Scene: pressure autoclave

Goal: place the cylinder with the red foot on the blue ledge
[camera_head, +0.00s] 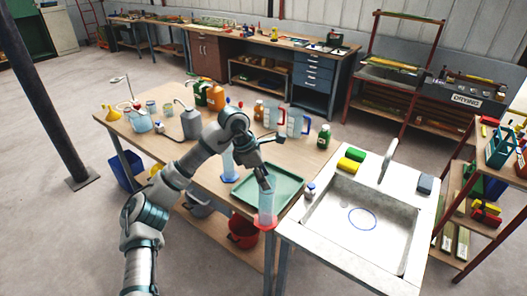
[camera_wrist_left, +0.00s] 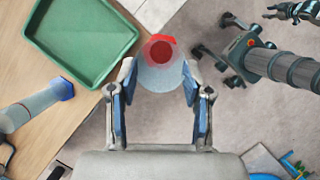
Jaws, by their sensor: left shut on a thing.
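The cylinder with the red foot (camera_head: 267,207) is clear and pale. In the head view it hangs roughly upright, foot down, by the front right corner of the green tray. My left gripper (camera_head: 265,185) is shut on it near its top. In the left wrist view the cylinder (camera_wrist_left: 160,73) is between the two fingers of my left gripper (camera_wrist_left: 160,92), with red showing through it and floor behind. A gripper at the top right of that view (camera_wrist_left: 292,12) seems to be my right one; its opening is unclear. I cannot make out the blue ledge.
A similar cylinder with a blue foot (camera_head: 229,165) stands on the table left of the green tray (camera_head: 290,180). Bottles and jugs fill the table's back. A white sink (camera_head: 330,245) is close on the right. A red bucket (camera_head: 243,234) is below the table.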

